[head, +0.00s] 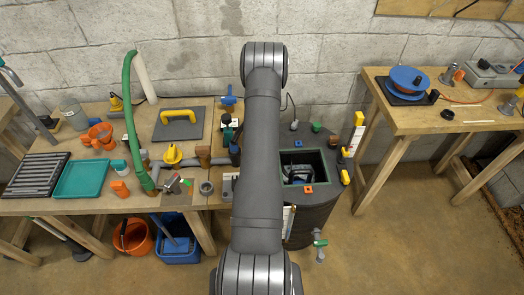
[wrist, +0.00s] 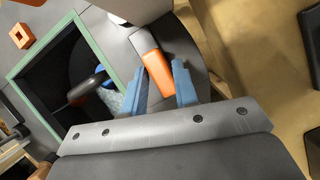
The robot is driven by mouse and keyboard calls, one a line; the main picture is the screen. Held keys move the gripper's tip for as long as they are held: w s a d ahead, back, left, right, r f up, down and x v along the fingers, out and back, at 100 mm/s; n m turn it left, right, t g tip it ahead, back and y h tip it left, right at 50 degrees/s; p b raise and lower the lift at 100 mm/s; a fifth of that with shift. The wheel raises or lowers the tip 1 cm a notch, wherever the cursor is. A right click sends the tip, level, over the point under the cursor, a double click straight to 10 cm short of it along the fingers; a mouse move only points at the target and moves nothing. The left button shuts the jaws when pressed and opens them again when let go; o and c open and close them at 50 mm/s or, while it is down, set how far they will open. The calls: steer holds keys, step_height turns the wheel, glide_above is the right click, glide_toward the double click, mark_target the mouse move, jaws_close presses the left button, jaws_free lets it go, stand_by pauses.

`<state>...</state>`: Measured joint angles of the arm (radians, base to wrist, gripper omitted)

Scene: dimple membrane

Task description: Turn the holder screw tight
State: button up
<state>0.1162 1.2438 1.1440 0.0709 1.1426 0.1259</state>
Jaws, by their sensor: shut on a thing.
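In the wrist view my gripper (wrist: 164,82) has its two blue fingers on either side of a long orange handle (wrist: 150,57), and it is shut on it. The handle seems to belong to the holder screw; the screw's shaft and seat do not show. It lies just outside the green-rimmed opening (wrist: 99,51) of the dark tank. A dark rounded piece and an orange part (wrist: 84,90) show inside the opening. In the head view my arm hides the gripper and the handle; the tank (head: 318,213) stands right of the arm.
A pale rounded object (wrist: 138,8) is close beyond the handle. Yellow-tipped pieces (head: 345,177) stand at the tank's right. A cluttered workbench (head: 110,207) is at the left.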

steer(key=shift+o, duration=0.5)
steer(key=shift+d+m+y, duration=0.1)
steer(key=shift+m+y, duration=0.2)
steer(key=shift+m, duration=0.5)
steer(key=o, duration=0.9)
steer(key=shift+o, duration=0.2)
steer(key=v, duration=1.7)
steer(key=shift+r, duration=0.2)
